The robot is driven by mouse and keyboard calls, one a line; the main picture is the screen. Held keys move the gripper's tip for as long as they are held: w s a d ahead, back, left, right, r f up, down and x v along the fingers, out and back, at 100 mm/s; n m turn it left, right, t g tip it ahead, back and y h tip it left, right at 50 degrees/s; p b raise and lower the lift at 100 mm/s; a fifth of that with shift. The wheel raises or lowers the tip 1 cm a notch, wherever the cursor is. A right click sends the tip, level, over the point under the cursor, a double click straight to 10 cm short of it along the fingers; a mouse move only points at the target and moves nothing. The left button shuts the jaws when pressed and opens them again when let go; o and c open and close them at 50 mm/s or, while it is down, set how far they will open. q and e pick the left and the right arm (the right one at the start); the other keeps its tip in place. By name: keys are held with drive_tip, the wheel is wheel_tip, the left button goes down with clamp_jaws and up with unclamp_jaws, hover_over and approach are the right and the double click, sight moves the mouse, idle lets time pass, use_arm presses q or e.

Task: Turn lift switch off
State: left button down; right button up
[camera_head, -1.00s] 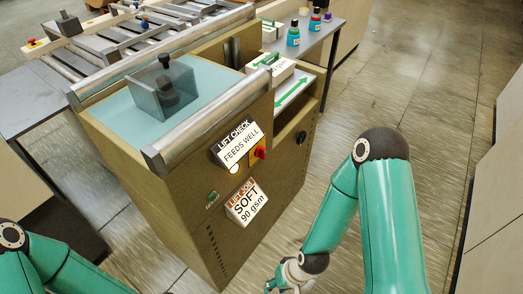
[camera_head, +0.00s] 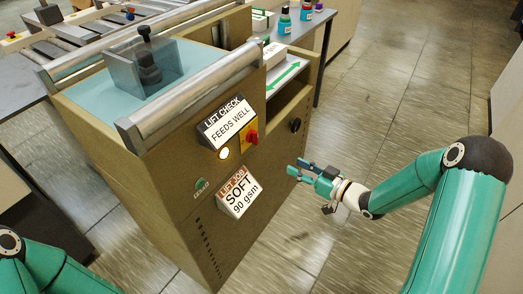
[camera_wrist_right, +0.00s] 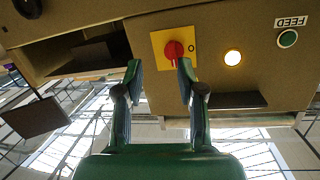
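The red rotary switch (camera_head: 251,137) sits on a yellow plate on the brown machine's front, just right of the "LIFT CHECK FEEDS WELL" sign (camera_head: 225,121). In the right wrist view the red knob (camera_wrist_right: 174,49) shows ahead of the fingers, with an "O" mark beside it. I cannot clearly tell its setting. A lamp (camera_head: 223,153) next to it glows, also in the wrist view (camera_wrist_right: 232,57). My right gripper (camera_head: 291,168) is open and empty, apart from the panel, to the switch's lower right. My left gripper is out of view; only its arm shows.
A green FEED button (camera_wrist_right: 288,39) and a "LIFT JOB SOFT 90 gsm" sign (camera_head: 236,193) are on the same panel. A black knob (camera_head: 295,125) is right of the switch, below an open shelf. Floor on the right is clear.

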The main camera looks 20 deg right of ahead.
wheel_tip(320, 180, up, 3)
drive_tip(key=s+d+n+y+b, duration=0.1)
drive_tip(key=d+n+y, duration=0.1)
drive_tip(key=n, duration=0.1)
drive_tip(key=y+p, duration=0.1)
approach(258, 138)
drive_tip(key=shift+n, duration=0.3)
drive_tip(key=x, duration=0.8)
drive_tip(key=shift+w+a, duration=0.3)
drive_tip(key=shift+c, duration=0.3)
clamp_jaws()
